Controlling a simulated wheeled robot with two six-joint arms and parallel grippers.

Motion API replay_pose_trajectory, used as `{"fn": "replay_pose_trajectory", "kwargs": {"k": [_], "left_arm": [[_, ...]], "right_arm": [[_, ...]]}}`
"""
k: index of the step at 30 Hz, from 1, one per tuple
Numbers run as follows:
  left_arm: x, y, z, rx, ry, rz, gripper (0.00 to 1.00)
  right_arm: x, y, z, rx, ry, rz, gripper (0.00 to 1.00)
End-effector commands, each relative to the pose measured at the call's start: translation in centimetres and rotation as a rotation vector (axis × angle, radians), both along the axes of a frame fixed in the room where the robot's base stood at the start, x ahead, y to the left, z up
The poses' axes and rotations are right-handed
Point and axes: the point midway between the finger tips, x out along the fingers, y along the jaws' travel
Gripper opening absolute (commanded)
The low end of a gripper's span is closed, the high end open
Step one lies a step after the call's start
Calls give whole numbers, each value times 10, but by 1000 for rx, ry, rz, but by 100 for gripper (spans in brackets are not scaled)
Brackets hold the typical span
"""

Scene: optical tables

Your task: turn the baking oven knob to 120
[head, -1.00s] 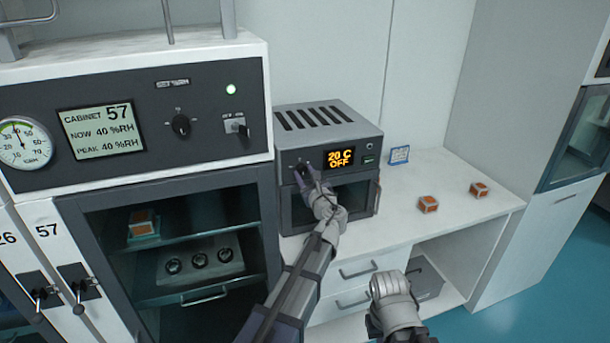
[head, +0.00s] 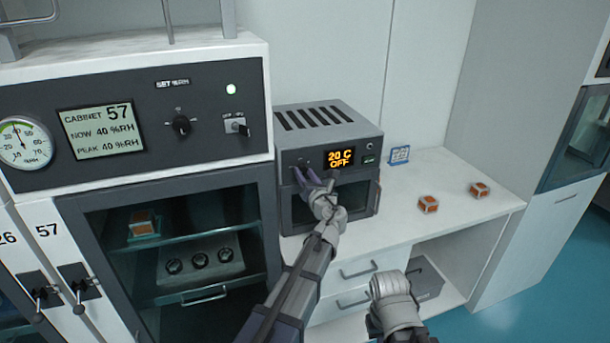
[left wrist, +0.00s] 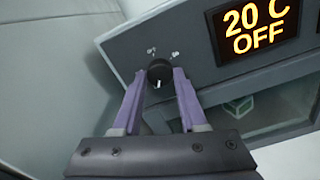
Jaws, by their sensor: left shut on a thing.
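The grey baking oven (head: 330,125) stands on the white counter, its amber display (head: 339,158) reading "20 C OFF". The same display (left wrist: 254,27) is large in the left wrist view. The black knob (left wrist: 159,73) is on the front panel beside the display, with a white mark pointing down in the left wrist view. My left gripper (head: 305,172) has a purple finger on each side of the knob; in the left wrist view the gripper (left wrist: 157,76) is shut on it. Part of my right arm (head: 392,300) shows at the bottom; its jaws do not show.
A dark-fronted cabinet (head: 160,85) numbered 57 stands close on the left. The counter (head: 440,175) is otherwise clear.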

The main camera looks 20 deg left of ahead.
Motion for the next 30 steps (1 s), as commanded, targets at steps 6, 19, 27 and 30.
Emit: {"fn": "replay_pose_trajectory", "kwargs": {"k": [6, 19, 27, 30], "left_arm": [[-2, 0, -1, 5, 8, 1, 0], [-1, 0, -1, 6, 7, 1, 57], [-1, 0, -1, 8, 6, 0, 72], [-1, 0, 0, 9, 7, 0, 72]], "right_arm": [[0, 0, -1, 0, 0, 0, 0], [0, 0, -1, 0, 0, 0, 0], [0, 0, 0, 0, 0, 0, 0], [0, 0, 0, 0, 0, 0, 0]]}}
